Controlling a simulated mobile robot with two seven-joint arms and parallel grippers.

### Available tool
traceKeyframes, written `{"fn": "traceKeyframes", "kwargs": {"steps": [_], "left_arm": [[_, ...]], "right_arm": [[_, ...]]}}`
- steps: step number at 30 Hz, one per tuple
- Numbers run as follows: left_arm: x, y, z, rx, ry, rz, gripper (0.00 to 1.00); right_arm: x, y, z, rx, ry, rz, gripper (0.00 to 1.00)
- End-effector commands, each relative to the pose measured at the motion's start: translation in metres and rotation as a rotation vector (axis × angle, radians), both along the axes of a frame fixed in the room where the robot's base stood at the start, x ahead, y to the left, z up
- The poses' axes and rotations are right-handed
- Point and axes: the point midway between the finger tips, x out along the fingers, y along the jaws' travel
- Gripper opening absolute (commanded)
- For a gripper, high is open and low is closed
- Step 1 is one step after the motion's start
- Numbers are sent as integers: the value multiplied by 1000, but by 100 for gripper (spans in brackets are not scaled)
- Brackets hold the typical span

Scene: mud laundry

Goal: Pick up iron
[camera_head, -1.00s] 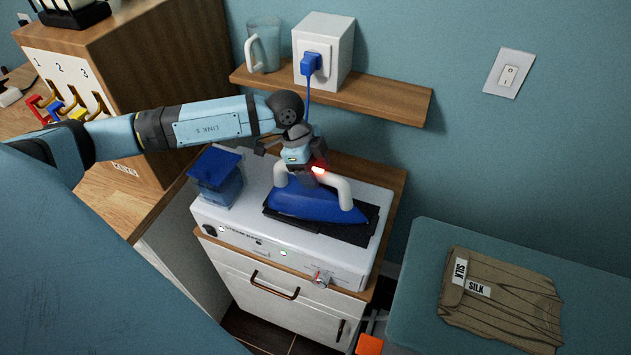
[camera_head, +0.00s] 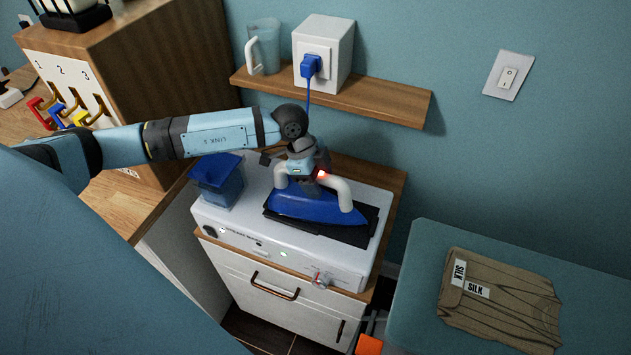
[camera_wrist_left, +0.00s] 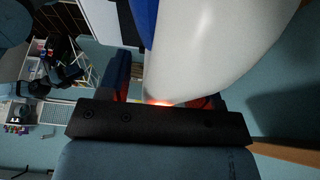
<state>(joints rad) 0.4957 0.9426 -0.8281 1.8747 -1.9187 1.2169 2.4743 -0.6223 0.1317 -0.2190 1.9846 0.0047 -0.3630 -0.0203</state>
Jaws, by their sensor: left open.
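The iron (camera_head: 312,207) has a blue body and a white handle, and it rests on a dark plate (camera_head: 345,233) on top of the white station. My left gripper (camera_head: 306,180) is open at the iron's handle, with a red glow beside it. In the left wrist view the white handle (camera_wrist_left: 205,45) fills the upper middle, close in front of the gripper (camera_wrist_left: 160,103). The fingertips are largely hidden there, so contact with the handle cannot be told. My right gripper is not in view.
A blue container (camera_head: 217,180) stands left of the iron on the station (camera_head: 290,245). A shelf (camera_head: 340,93) above holds a glass jug (camera_head: 264,45) and a white box with a blue plug (camera_head: 311,66). Folded brown cloth (camera_head: 500,300) lies on the ironing surface at right.

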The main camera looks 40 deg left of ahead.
Motion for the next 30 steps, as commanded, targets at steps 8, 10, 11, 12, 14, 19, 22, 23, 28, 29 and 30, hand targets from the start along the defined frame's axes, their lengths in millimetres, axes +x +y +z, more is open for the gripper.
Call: {"fn": "traceKeyframes", "kwargs": {"steps": [8, 10, 11, 12, 14, 19, 22, 23, 28, 29, 30], "left_arm": [[0, 0, 0, 0, 0, 0, 42], [0, 0, 0, 0, 0, 0, 26], [0, 0, 0, 0, 0, 0, 19], [0, 0, 0, 0, 0, 0, 10], [0, 0, 0, 0, 0, 0, 0], [2, 0, 3, -3, -6, 0, 0], [2, 0, 4, -2, -6, 0, 0], [2, 0, 5, -1, -7, 0, 0], [3, 0, 20, -3, -8, 1, 0], [2, 0, 24, -3, -9, 0, 0], [2, -1, 31, -4, -10, -1, 0]], "right_arm": [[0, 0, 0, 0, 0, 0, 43], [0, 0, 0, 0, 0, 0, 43], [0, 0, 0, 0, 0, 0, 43], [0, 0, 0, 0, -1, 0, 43], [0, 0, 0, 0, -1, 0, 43], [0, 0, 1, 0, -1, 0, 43], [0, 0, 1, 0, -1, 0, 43], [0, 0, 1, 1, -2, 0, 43], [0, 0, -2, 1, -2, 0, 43], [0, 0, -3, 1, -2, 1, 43], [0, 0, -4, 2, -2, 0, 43]]}}
